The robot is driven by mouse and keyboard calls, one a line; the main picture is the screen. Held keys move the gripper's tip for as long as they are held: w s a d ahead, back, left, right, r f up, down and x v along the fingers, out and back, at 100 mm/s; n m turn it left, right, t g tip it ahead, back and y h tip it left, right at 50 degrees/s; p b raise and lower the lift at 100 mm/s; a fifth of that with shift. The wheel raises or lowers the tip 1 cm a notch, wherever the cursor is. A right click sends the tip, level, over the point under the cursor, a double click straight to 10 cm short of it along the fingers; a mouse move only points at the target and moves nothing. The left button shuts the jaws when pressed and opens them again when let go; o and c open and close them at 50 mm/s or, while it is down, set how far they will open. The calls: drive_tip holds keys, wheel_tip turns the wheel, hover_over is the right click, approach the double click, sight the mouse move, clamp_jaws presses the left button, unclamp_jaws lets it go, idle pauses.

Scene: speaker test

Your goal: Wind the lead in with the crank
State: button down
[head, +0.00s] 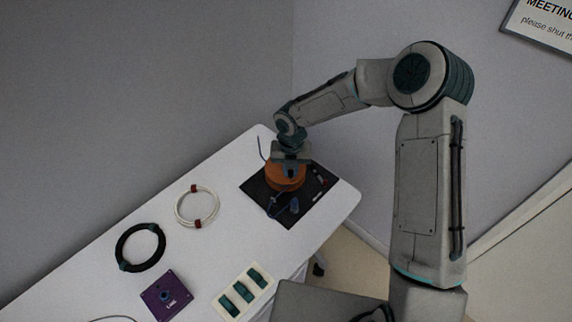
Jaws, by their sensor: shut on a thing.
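An orange cable reel (271,180) sits on a dark mat (255,190) toward the far end of the white table. My gripper (290,172) points down over the reel and is shut on its crank; the fingers hide most of the crank. A blue piece (294,206), perhaps the lead's plug, lies on the mat in front of the reel. How much lead is on the reel is hidden.
A white coiled cable (181,207) and a black coiled cable (122,244) lie on the table (85,265) to the left. A purple box (178,304) and a cream tray (224,312) with teal blocks are nearer.

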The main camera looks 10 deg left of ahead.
drive_tip(key=n, duration=0.1)
drive_tip(key=w+n+p, duration=0.1)
drive_tip(key=shift+d+r+n+p, duration=0.2)
drive_tip(key=shift+d+n+p, duration=0.1)
drive_tip(key=shift+d, duration=0.1)
drive_tip(key=shift+w+d+f+n+p, duration=0.1)
drive_tip(key=shift+w+d+n+p, duration=0.1)
drive_tip(key=shift+n+p, duration=0.35)
drive_tip(key=shift+w+d+n+p, duration=0.1)
drive_tip(key=shift+w+n+p, duration=0.1)
drive_tip(key=shift+n, duration=0.65)
drive_tip(key=c, duration=1.4)
unclamp_jaws()
drive_tip(key=shift+f, duration=0.1)
wheel_tip(320, 180, up, 14)
drive_tip(key=shift+f+b, duration=0.1)
drive_tip(key=shift+b, duration=0.6)
